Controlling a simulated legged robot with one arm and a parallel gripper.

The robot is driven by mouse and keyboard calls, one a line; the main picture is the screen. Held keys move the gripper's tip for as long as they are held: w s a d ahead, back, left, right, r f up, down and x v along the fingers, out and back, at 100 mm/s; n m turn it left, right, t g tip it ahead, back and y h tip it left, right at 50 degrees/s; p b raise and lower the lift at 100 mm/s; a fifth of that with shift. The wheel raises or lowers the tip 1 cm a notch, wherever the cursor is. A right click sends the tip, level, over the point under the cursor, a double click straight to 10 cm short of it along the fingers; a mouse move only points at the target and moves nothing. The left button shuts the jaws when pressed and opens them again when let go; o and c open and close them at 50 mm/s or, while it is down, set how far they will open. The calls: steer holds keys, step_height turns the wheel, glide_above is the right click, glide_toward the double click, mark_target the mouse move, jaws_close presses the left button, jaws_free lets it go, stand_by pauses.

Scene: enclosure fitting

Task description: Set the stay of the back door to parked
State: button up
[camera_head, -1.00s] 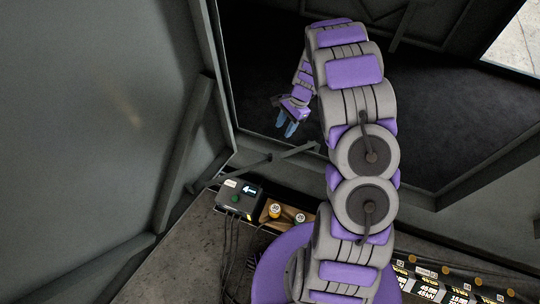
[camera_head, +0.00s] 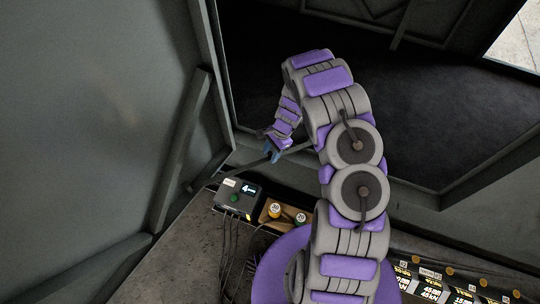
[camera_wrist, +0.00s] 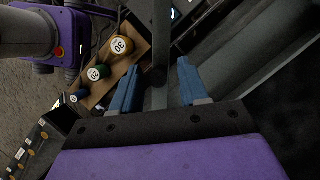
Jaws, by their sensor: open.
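The stay (camera_head: 298,149) is a thin grey bar, running from the foot of the large grey panel (camera_head: 110,100), which looks like the back door, toward the dark opening's lower edge. My gripper (camera_head: 271,157) is at the bar's middle, pointing down. In the wrist view, my gripper (camera_wrist: 158,66) is open, with blue fingers on both sides of a grey bar (camera_wrist: 160,30) that looks like the stay. Whether the fingers touch it I cannot tell. The gripper hides part of the bar in the head view.
A black box with a green button (camera_head: 236,198) and cables sits below the stay. Beside it is a wooden tray (camera_head: 263,214) with numbered round pieces. A labelled rack (camera_head: 440,285) lies lower right. The dark enclosure floor (camera_head: 430,130) is clear.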

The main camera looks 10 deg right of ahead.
steer(key=shift+s+a+f, duration=0.1)
steer(key=shift+a+f, duration=0.15)
steer(key=shift+f, duration=0.4)
steer(key=shift+c, duration=0.2)
jaws_close()
